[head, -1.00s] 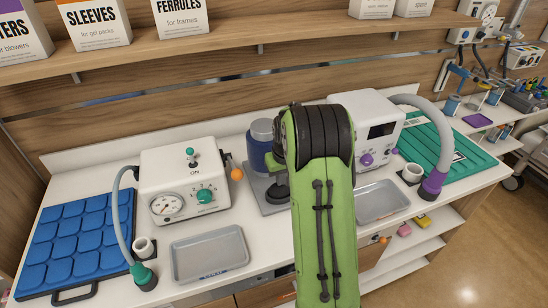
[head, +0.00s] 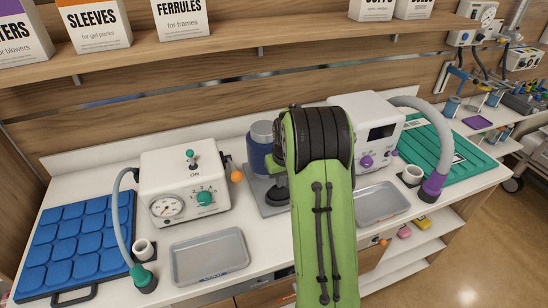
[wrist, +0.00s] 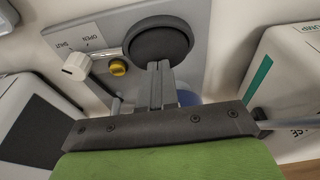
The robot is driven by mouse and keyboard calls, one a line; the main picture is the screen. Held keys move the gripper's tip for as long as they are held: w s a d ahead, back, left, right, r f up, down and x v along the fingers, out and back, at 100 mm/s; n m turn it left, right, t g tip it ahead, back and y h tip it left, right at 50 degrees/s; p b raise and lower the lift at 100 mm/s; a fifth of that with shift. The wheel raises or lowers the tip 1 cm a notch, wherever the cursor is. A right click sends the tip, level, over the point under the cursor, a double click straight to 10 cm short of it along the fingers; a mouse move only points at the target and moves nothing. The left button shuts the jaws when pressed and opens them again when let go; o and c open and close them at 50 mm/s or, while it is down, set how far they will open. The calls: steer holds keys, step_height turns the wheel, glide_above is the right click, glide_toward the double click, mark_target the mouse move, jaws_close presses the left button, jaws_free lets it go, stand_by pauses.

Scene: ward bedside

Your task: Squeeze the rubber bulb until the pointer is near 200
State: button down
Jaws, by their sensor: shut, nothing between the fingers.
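In the wrist view, a dark round part (wrist: 165,43), apparently the rubber bulb, sits on a grey plate (wrist: 215,28). My gripper (wrist: 160,66) is shut and empty, with its fingertips close to the near edge of the dark round part. I cannot tell whether they touch it. I cannot tell whether this dial belongs to the bulb.
In the head view, a blue cylinder (head: 262,150) stands beside my arm. Grey trays (head: 210,270) and a blue padded mat (head: 75,240) lie on the counter.

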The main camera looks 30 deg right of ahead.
stand_by(0.3)
steer(key=shift+f+b, duration=1)
steer(key=shift+f, duration=0.2)
steer(key=shift+r+p, duration=0.9)
steer(key=shift+r, duration=0.3)
step_height(320, 180, up, 6)
steer(key=p, duration=0.4)
steer(key=shift+r+p, duration=0.1)
steer(key=shift+p, duration=0.3)
